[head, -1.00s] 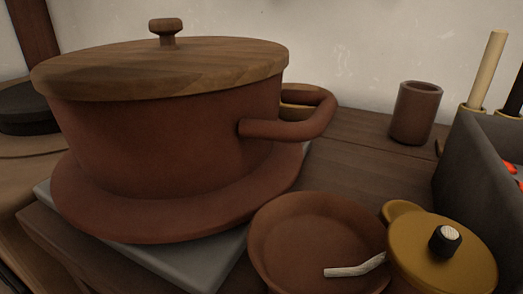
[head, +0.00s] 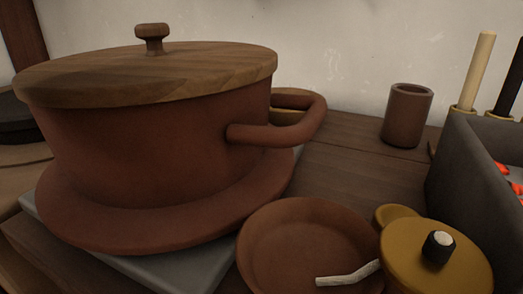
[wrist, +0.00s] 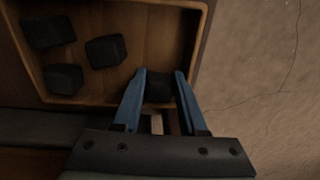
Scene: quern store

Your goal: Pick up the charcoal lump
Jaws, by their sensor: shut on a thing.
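My gripper (wrist: 160,73) shows only in the wrist view, with two blue fingers. It is shut on a dark charcoal lump (wrist: 159,88) held between the fingers. The held lump is over the right side of a wooden box (wrist: 190,12), close to its right wall. Whether it touches the box floor I cannot tell. Three other dark lumps lie in the box: one at the upper left (wrist: 49,31), one in the middle (wrist: 106,50) and one at the lower left (wrist: 63,79). Neither the lumps nor the gripper show in the head view.
A large brown pot (head: 150,150) with a wooden lid (head: 150,75) stands at left. A brown bowl (head: 300,240) and an ochre lidded dish (head: 415,265) are in front.

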